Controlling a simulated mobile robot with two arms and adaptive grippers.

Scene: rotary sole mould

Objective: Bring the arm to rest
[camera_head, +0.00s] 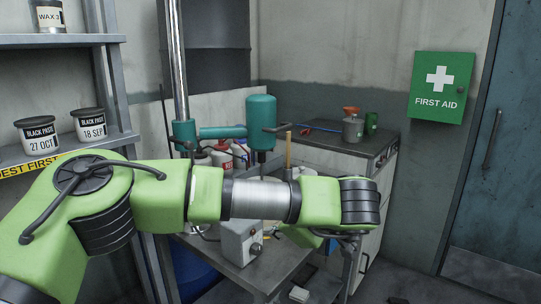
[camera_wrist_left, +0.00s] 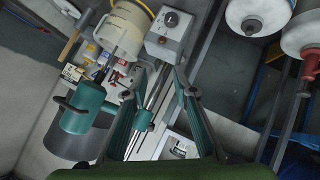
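My left arm (camera_head: 170,195) is green and stretches from the lower left across the middle of the head view, in front of the workbench. Its wrist bends down at the right end. My left gripper (camera_head: 341,237) is mostly hidden behind the wrist there. In the left wrist view the gripper (camera_wrist_left: 157,84) shows two dark and teal fingers, spread apart. I see nothing held between them; a metal column shows beyond. My right gripper is in neither view.
A teal mixer (camera_head: 261,122) on a post stands behind the arm. A grey control box (camera_head: 241,241) sits on the bench below it. Shelves with labelled paste tubs (camera_head: 88,123) are at the left. A cabinet (camera_head: 345,150) is behind; floor shows at the lower right.

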